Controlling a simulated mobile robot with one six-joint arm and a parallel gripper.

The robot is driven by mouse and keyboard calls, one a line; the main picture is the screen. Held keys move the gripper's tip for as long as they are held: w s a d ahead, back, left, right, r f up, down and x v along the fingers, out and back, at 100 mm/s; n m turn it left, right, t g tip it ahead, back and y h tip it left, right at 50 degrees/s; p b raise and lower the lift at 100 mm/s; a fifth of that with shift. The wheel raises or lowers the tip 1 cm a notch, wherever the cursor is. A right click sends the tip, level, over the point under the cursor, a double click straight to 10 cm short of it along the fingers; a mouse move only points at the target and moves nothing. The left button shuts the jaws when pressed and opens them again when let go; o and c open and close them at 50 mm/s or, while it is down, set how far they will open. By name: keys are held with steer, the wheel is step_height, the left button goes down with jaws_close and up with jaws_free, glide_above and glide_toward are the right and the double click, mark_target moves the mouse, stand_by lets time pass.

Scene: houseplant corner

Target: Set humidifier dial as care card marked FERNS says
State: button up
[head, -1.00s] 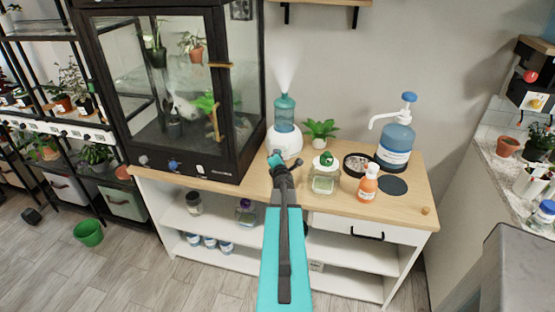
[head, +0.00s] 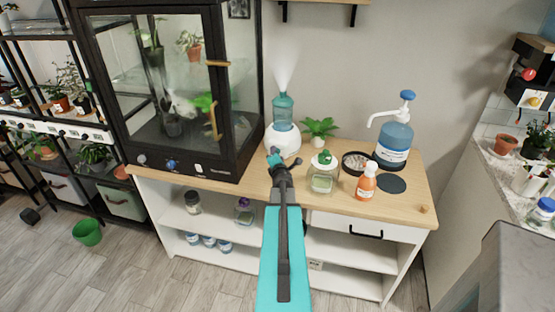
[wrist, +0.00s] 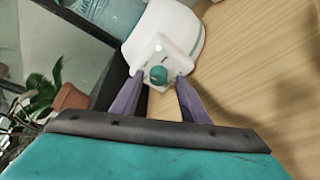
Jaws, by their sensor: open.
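The humidifier (head: 284,142) stands on the wooden cabinet top, a white base with a teal water tank (head: 283,112) and mist rising from it. In the wrist view its white base (wrist: 170,30) carries a square plate with a round teal dial (wrist: 158,74). My gripper (wrist: 160,88) is open, with one purple-grey finger on each side of the dial's near edge. I cannot tell whether the fingers touch it. I cannot make out a care card marked FERNS.
A glass terrarium cabinet (head: 170,90) stands close at the left. To the right are a small plant (head: 320,128), a glass jar (head: 321,178), an orange bottle (head: 366,183), a dark bowl (head: 356,161) and a pump bottle (head: 395,138).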

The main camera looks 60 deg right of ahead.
steer(key=shift+a, duration=0.15)
steer(key=shift+b+v, duration=0.3)
steer(key=shift+v, duration=3.9)
steer(key=shift+r+p, duration=0.15)
steer(key=shift+p, duration=0.45)
steer(key=shift+s+a+r+p, duration=0.1)
steer(key=shift+s+a+p, duration=0.3)
steer(key=shift+p, duration=0.8)
steer(key=p, duration=0.1)
steer(key=s+a+p, duration=0.1)
steer(key=p, duration=0.1)
steer(key=shift+r, duration=0.2)
steer(key=p+v, duration=0.2)
steer(key=p, duration=0.2)
steer(key=shift+a+p, duration=0.25)
steer(key=shift+p, duration=0.15)
steer(key=shift+s+f, duration=0.1)
steer(key=shift+a, duration=0.1)
